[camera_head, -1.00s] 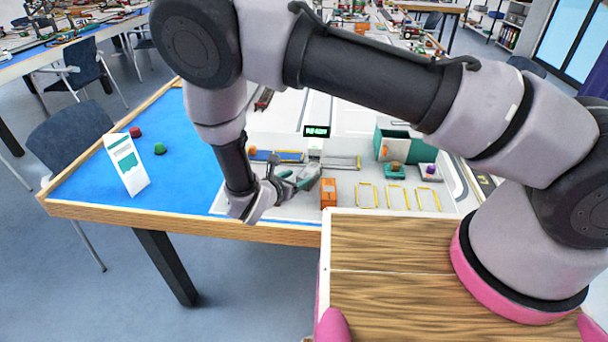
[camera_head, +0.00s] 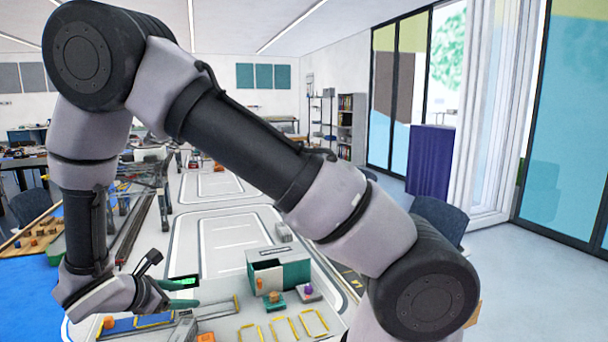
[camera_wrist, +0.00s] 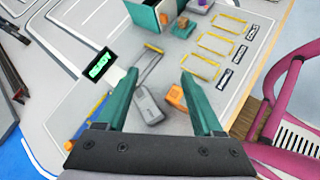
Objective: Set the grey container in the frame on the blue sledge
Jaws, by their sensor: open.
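The grey container (camera_wrist: 147,106) lies on the white board in the wrist view, between and beyond my fingers as seen from there. It also shows at the bottom of the head view (camera_head: 184,329), partly cut off. My gripper (camera_wrist: 156,74) is open and empty, with its teal fingers above the board. In the head view my gripper (camera_head: 172,284) hangs over the board's near left part. The blue sledge (camera_head: 122,325) with its yellow frame and orange knob is at the bottom left of the head view. In the wrist view it is mostly hidden behind my gripper.
An orange block (camera_wrist: 176,97) stands right beside the grey container. A grey sledge (camera_head: 222,308) with a yellow frame lies behind it. Yellow outlined slots (camera_head: 285,328) are to the right. A teal and white box (camera_head: 280,268) and a lit green display (camera_head: 184,283) stand behind.

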